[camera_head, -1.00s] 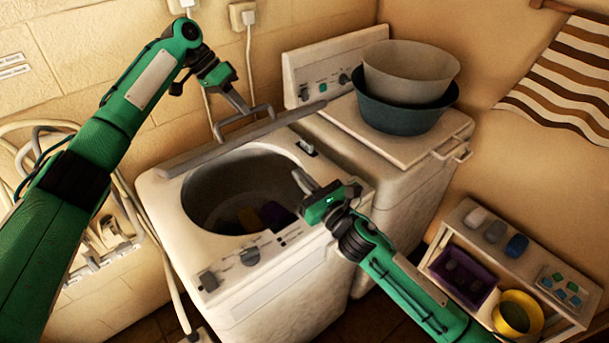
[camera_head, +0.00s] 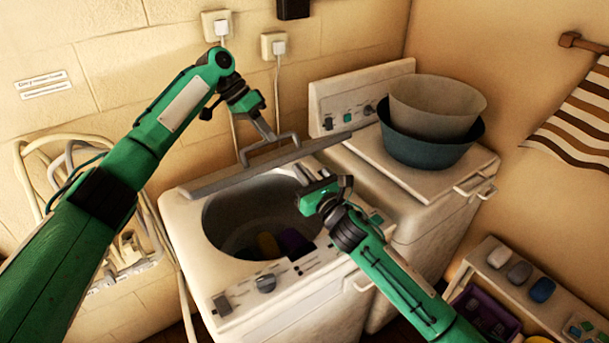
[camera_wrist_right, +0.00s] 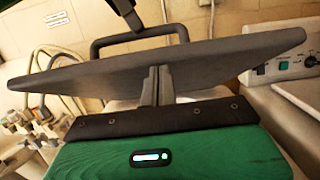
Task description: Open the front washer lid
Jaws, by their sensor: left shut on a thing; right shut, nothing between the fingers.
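The front washer (camera_head: 300,318) is white, with its round tub open and colored items inside. Its grey lid (camera_head: 230,178) stands raised along the tub's back edge, seen nearly edge-on. My left gripper (camera_head: 270,139) is shut on the lid's bar handle (camera_head: 290,137), on the lid's wall side; the handle also shows in the right wrist view (camera_wrist_right: 98,50). My right gripper (camera_head: 304,178) is shut and empty over the tub, in front of the lid. In the right wrist view its fingers (camera_wrist_right: 157,85) overlap the lid (camera_wrist_right: 225,60); I cannot tell whether they touch it.
A second white washer (camera_head: 425,200) stands behind to the right, with two stacked basins (camera_head: 432,145) on its closed lid. Hoses and pipes (camera_head: 60,170) run along the left wall. A low shelf (camera_head: 555,310) with small items stands at the lower right.

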